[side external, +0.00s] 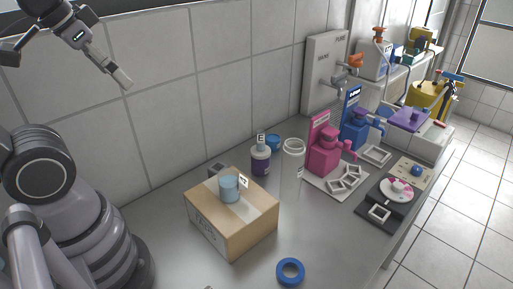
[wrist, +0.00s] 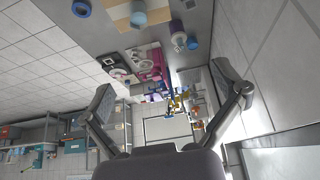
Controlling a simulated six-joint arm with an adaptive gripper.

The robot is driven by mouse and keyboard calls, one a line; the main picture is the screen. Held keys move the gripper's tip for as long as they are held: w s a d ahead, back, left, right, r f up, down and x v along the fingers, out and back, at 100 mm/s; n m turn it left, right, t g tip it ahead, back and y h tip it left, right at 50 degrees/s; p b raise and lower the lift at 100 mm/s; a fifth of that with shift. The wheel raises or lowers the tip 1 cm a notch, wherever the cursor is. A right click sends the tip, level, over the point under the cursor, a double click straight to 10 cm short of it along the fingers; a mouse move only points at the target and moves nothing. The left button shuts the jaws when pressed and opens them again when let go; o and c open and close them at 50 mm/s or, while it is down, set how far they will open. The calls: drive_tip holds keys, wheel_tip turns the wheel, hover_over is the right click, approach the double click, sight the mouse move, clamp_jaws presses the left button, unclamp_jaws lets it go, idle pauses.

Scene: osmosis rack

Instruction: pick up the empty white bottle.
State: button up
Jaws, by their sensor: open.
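I cannot single out a plain white bottle. A bottle with a dark purple body and a pale top (side external: 261,160) stands on the bench behind the cardboard box, with a small tag marked "E" at its top. A purple item at the top of the wrist view (wrist: 177,27) looks like the same bottle. A clear, open-topped cylinder (side external: 292,170) stands to its right. My gripper (side external: 121,80) is high at the upper left in the side view, well away from these things. In the wrist view my gripper (wrist: 164,84) has its two fingers wide apart with nothing between them.
A cardboard box (side external: 207,226) carries a light blue cup (side external: 229,189). A blue tape ring (side external: 290,271) lies at the front. Pink (side external: 323,155) and blue (side external: 354,132) dispensers stand farther right. The tiled wall (side external: 225,90) runs behind the bench.

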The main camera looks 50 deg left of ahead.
drive_tip(key=n+g+h, duration=0.5)
drive_tip(key=n+h, duration=1)
hover_over(292, 162)
drive_tip(key=s+a, duration=0.3)
drive_tip(key=s, duration=0.3)
wheel_tip(292, 162, down, 14)
drive_tip(key=w+a+f+n+t+h, duration=0.1)
drive_tip(key=w+a+f+n+t, duration=0.2)
drive_tip(key=f, duration=0.5)
drive_tip(key=w+a+f+n+t+h, duration=0.1)
drive_tip(key=w+f+n+t, duration=0.25)
drive_tip(key=f, duration=0.45)
drive_tip(key=shift+n+g, duration=0.35)
drive_tip(key=x, duration=0.5)
drive_tip(key=shift+d+f, duration=0.15)
drive_tip(key=shift+f, duration=0.1)
